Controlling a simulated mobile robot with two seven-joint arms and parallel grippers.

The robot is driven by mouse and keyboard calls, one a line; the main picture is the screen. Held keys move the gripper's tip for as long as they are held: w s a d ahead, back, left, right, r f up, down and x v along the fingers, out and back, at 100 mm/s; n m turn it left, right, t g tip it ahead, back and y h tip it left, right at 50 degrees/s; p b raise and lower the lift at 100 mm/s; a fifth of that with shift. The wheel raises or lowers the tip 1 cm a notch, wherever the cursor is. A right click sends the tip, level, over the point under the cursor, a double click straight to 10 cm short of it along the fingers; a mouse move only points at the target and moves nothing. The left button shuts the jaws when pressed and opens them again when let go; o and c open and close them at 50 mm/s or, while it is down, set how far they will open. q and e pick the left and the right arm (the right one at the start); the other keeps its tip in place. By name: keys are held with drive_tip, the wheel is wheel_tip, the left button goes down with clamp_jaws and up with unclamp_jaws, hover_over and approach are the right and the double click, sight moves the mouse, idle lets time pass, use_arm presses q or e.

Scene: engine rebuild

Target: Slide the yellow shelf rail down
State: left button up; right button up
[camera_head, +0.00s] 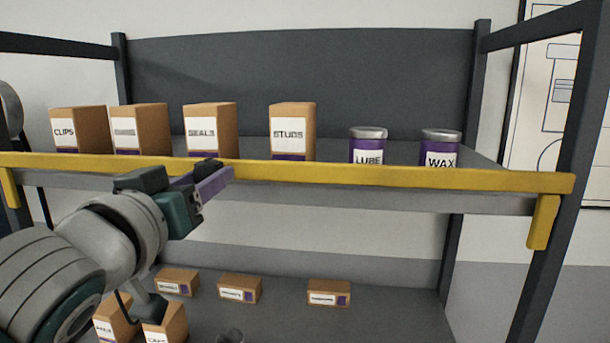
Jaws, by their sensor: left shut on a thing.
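The yellow shelf rail (400,175) runs across the front of the upper shelf, from the left edge of the view to the right post. Its bracket (542,222) hangs down at the right end, and another (9,188) shows at the left. My left gripper (212,176) reaches in from the lower left and is shut on the rail, left of its middle. The fingers cover a short stretch of the rail there. My right gripper is not in view.
Behind the rail stand cardboard boxes, among them the studs box (293,131), plus a lube can (367,146) and a wax can (440,148). Small boxes (329,293) sit on the lower shelf (390,318). Dark posts (560,200) frame the rack.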

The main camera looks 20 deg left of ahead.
use_arm(q)
clamp_jaws()
idle(0.5)
wheel_tip(320, 180, down, 7)
drive_tip(key=b, duration=0.5)
drive_tip(key=shift+r+b, duration=0.2)
drive_tip(key=shift+b, duration=0.1)
drive_tip(key=o, duration=0.8)
unclamp_jaws()
drive_tip(key=shift+f, duration=0.1)
drive_tip(key=o, duration=0.3)
drive_tip(key=shift+o, duration=0.2)
